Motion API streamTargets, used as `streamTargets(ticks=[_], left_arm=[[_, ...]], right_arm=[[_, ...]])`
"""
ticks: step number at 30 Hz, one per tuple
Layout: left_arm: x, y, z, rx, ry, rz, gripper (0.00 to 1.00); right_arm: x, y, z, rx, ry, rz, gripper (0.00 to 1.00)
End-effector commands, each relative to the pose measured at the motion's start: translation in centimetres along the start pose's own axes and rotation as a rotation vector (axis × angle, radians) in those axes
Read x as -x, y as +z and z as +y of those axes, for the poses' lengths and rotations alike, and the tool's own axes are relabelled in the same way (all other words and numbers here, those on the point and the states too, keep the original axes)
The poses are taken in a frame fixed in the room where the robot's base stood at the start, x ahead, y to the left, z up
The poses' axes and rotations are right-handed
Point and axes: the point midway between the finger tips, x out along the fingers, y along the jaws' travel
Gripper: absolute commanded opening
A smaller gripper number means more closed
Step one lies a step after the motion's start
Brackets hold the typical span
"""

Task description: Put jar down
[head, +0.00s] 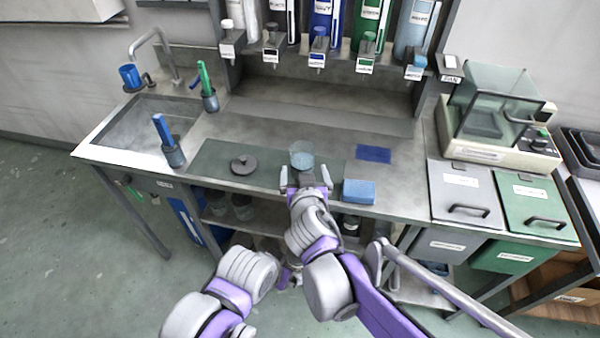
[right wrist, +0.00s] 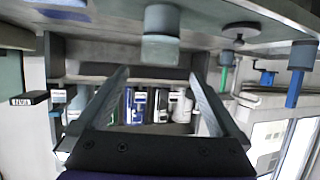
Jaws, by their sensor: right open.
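A clear jar (head: 301,155) with pale blue contents stands upright on the counter at the right end of a dark mat (head: 215,158). In the right wrist view, which is upside down, the jar (right wrist: 160,35) hangs from the top of the picture, beyond the fingers. My right gripper (head: 305,177) is open with nothing between its fingers, just on the near side of the jar. Its spread fingers also show in the right wrist view (right wrist: 160,95). A dark round lid (head: 243,165) lies left of the jar. My left gripper is mostly hidden low in the head view.
A blue sponge-like block (head: 359,190) lies right of my right gripper, and a blue cloth (head: 373,154) behind it. A holder (head: 173,153) with a blue handle stands near the sink (head: 135,125). Dispensers (head: 317,60) line the back. Bins (head: 465,190) stand at the right.

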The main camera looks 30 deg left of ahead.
Motion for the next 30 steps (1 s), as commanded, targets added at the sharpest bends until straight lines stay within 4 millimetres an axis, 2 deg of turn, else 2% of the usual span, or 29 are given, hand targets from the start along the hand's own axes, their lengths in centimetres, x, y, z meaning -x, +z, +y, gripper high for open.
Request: streamTargets(ticks=[13,16,17,19,20,22,24,26,27,30], left_arm=[[0.3,-0.2,0.0,0.000,0.000,0.001,1.00],[0.3,-0.2,0.0,0.000,0.000,0.001,1.00],[0.3,-0.2,0.0,0.000,0.000,0.001,1.00],[0.3,-0.2,0.0,0.000,0.000,0.001,1.00],[0.3,-0.2,0.0,0.000,0.000,0.001,1.00],[0.3,-0.2,0.0,0.000,0.000,0.001,1.00],[0.3,-0.2,0.0,0.000,0.000,0.001,1.00],[0.3,-0.2,0.0,0.000,0.000,0.001,1.00],[0.3,-0.2,0.0,0.000,0.000,0.001,1.00],[0.3,-0.2,0.0,0.000,0.000,0.001,1.00]], right_arm=[[0.1,-0.4,0.4,0.000,0.001,0.000,1.00],[0.4,-0.1,1.7,-0.005,0.022,-0.014,1.00],[0.7,0.1,2.7,-0.007,0.037,-0.025,1.00],[1.9,1.0,6.2,-0.020,0.093,-0.067,1.00],[2.8,1.6,8.2,-0.028,0.126,-0.094,1.00],[5.6,3.7,13.5,-0.054,0.211,-0.176,1.00],[9.4,6.7,18.6,-0.090,0.292,-0.276,1.00],[13.0,9.5,21.8,-0.126,0.345,-0.364,1.00],[15.4,11.4,23.4,-0.152,0.372,-0.421,1.00],[21.0,16.0,25.7,-0.220,0.406,-0.546,1.00]])
